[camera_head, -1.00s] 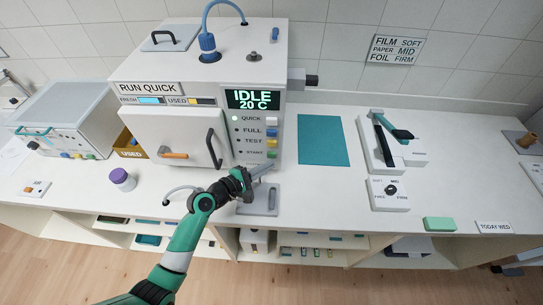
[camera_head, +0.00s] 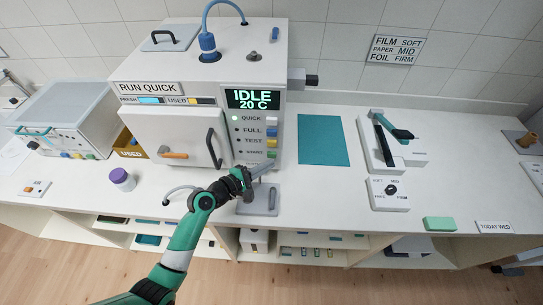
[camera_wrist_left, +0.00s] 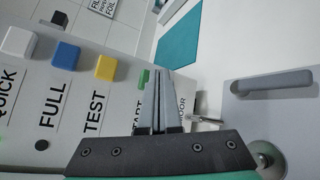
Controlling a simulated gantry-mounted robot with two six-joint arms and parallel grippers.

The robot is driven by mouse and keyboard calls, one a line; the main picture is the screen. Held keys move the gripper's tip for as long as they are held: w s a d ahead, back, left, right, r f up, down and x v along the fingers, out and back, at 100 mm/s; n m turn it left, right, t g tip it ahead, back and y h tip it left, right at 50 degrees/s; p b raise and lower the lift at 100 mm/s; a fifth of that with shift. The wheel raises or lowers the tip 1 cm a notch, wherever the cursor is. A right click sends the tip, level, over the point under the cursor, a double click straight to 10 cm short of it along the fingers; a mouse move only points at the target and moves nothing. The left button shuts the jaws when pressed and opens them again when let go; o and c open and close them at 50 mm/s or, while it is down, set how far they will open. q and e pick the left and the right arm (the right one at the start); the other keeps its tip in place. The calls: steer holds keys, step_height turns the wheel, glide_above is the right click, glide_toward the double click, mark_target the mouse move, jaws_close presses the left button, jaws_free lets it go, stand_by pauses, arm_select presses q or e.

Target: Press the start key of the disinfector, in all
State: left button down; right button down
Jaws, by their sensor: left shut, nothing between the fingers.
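The disinfector (camera_head: 185,65) is a white cabinet with its door shut. Its display (camera_head: 253,99) reads "IDLE 20 C", and a sign on it reads "RUN QUICK". The green start key (camera_head: 271,153) is the lowest of the key column; in the left wrist view the start key (camera_wrist_left: 144,77) is partly hidden behind my fingers. The lamp beside QUICK is lit green. My left gripper (camera_head: 268,167) is shut and empty, its tips just below the start key. In the left wrist view its fingertips (camera_wrist_left: 160,72) overlap the key; contact cannot be told. My right gripper is not in view.
White QUICK (camera_wrist_left: 18,41), blue FULL (camera_wrist_left: 66,55) and yellow TEST (camera_wrist_left: 105,67) keys sit beside START. A plate with a grey handle (camera_wrist_left: 275,83) lies close to the gripper. A purple-lidded jar (camera_head: 122,179) stands left. The teal mat (camera_head: 323,140) lies flat to the right.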

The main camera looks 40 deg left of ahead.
arm_select(q)
steer(key=shift+w+a, duration=0.2)
steer(key=shift+w+a, duration=0.35)
stand_by(0.8)
steer(key=shift+d, duration=0.1)
steer(key=shift+s+d+p, duration=0.45)
steer(key=shift+s+d, duration=0.05)
steer(key=shift+s, duration=0.15)
steer(key=shift+s+d, duration=0.1)
